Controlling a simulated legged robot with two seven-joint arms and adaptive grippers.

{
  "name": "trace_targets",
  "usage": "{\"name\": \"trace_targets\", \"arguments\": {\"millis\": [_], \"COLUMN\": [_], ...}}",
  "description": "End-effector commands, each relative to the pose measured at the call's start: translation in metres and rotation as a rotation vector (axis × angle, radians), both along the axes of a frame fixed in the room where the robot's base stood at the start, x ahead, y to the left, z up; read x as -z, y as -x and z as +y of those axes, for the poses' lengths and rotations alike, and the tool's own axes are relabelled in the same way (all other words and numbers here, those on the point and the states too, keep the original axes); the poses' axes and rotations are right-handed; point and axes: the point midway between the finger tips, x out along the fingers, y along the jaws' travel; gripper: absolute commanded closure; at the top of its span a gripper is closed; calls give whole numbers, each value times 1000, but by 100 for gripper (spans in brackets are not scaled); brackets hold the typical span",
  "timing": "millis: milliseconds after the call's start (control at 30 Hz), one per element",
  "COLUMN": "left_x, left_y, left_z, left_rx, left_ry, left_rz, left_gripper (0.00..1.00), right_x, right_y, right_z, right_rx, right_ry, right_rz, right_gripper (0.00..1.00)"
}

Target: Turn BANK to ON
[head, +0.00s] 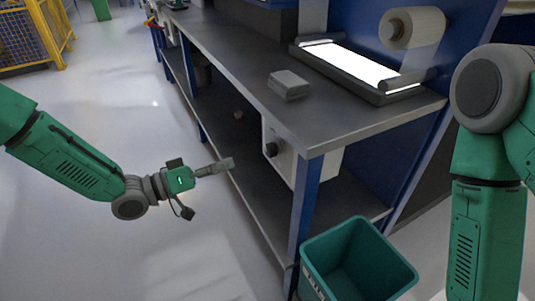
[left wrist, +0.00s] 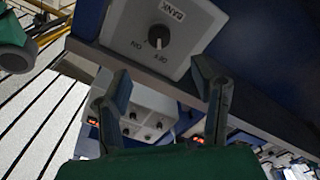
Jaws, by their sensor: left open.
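The grey BANK box (left wrist: 190,22) is at the top of the left wrist view, with a label, a round black knob (left wrist: 158,37) and ON and OFF marks. The view is turned. The knob's white mark appears to point toward OFF. In the head view, a light box (head: 285,160) with a dark knob (head: 271,149) is under the bench edge. My left gripper (head: 228,164) is left of this box, apart from it. In the left wrist view, my left gripper (left wrist: 163,70) is open and empty, its fingers below the knob. My right gripper is out of view.
The long grey bench (head: 240,60) carries a light panel (head: 360,66), a white roll (head: 412,27) and a small grey block (head: 288,84). A teal bin (head: 330,240) stands by the bench leg (head: 303,205).

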Motion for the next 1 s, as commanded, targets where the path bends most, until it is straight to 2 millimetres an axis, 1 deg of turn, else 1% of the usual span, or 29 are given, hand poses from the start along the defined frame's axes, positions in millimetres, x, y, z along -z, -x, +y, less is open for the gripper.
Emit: {"name": "trace_targets", "arguments": {"millis": [33,300,500,600,700,1000], "left_x": [2,3,3,2,1,1], "left_y": [-4,-33,-50,-55,-58,-58], "left_z": [-9,-60,-88,-97,-101,-103], "left_rx": [2,2,0,0,-1,-1], "left_ry": [1,-1,-1,-1,-1,-1], "left_rz": [0,0,1,1,1,2], "left_gripper": [47,47,47,47,47,47], "right_x": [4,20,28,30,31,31], "right_y": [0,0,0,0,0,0], "right_z": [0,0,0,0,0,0], "right_rx": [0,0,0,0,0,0], "right_ry": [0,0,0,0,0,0], "right_rz": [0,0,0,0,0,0], "right_gripper": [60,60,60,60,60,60]}}
